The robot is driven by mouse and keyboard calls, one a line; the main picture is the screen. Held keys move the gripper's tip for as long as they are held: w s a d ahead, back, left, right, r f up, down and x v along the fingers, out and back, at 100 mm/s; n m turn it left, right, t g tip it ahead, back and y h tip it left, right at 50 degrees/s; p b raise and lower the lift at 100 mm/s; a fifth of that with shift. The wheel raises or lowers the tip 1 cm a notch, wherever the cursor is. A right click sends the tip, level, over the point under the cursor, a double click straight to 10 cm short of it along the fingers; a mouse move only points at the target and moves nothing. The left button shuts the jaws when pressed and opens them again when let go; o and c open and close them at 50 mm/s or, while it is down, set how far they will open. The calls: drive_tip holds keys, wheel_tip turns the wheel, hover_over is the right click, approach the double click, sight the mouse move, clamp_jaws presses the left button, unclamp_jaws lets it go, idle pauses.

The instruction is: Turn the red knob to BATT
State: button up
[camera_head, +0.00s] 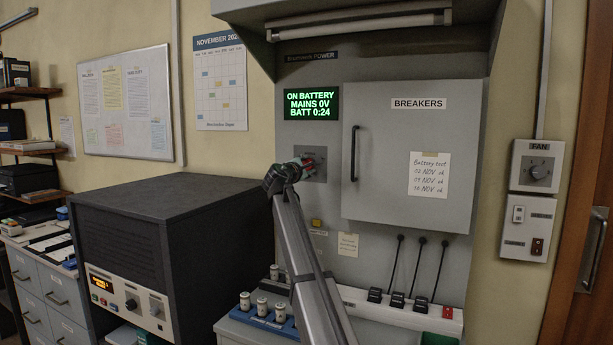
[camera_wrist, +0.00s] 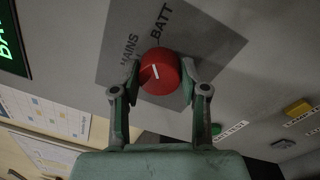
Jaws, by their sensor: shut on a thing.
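The red knob (camera_wrist: 163,80) sits on a dark grey plate (camera_wrist: 205,50) marked MAINS and BATT. My gripper (camera_wrist: 160,70) is shut on the knob, one finger on each side. The knob's short white line points up and slightly left in the wrist view, roughly between the two words; its exact setting is hard to tell. In the head view my gripper (camera_head: 296,168) is at the plate (camera_head: 317,174) and hides most of the knob. The green display (camera_head: 311,104) reads ON BATTERY, MAINS 0V, BATT 0:24.
The closed BREAKERS door (camera_head: 400,130) with its handle is right of the knob. A yellow button (camera_head: 316,223) sits below the plate. A dark cabinet (camera_head: 165,215) stands left of my arm.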

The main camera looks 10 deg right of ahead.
drive_tip(key=shift+m+b, duration=0.7)
drive_tip(key=shift+m, duration=0.2)
drive_tip(key=shift+r, duration=0.1)
drive_tip(key=o, duration=1.1)
drive_tip(key=shift+o, duration=0.2)
drive_tip(key=v, duration=1.2)
drive_tip(key=shift+w+a, duration=0.1)
